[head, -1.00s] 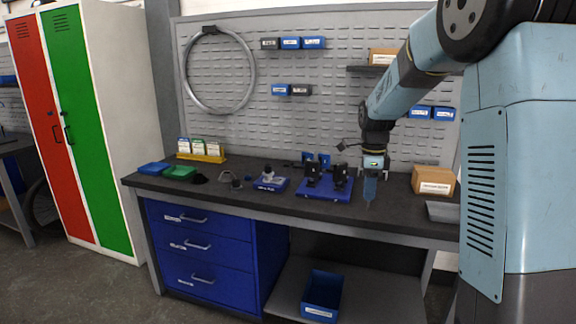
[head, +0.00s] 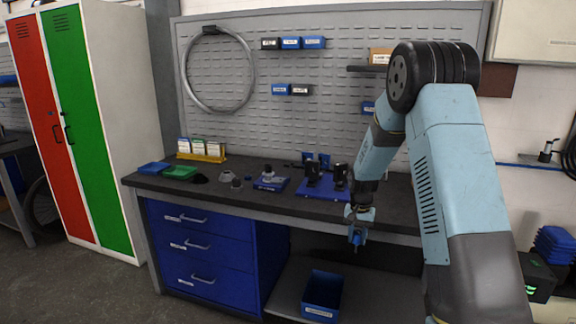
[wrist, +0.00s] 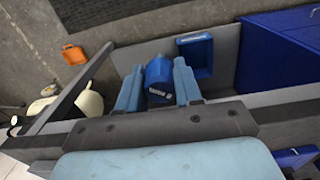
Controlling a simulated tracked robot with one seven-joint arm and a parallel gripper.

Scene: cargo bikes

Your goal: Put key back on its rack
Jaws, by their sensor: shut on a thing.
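My gripper (head: 358,232) hangs in front of the bench's front edge, right of centre, below the bench top. In the wrist view its two light-blue fingers (wrist: 158,86) are shut on the key, of which a blue cylindrical handle (wrist: 159,77) with white lettering shows between them. The rest of the key is hidden or too small to make out. A blue base with black upright holders (head: 328,209), possibly the rack, stands on the bench top, up and left of my gripper. I cannot tell for sure which fixture is the rack.
Below are blue drawers (head: 198,250) and a blue bin (head: 321,295) on the lower shelf, also seen in the wrist view (wrist: 203,68). A pegboard rises behind.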

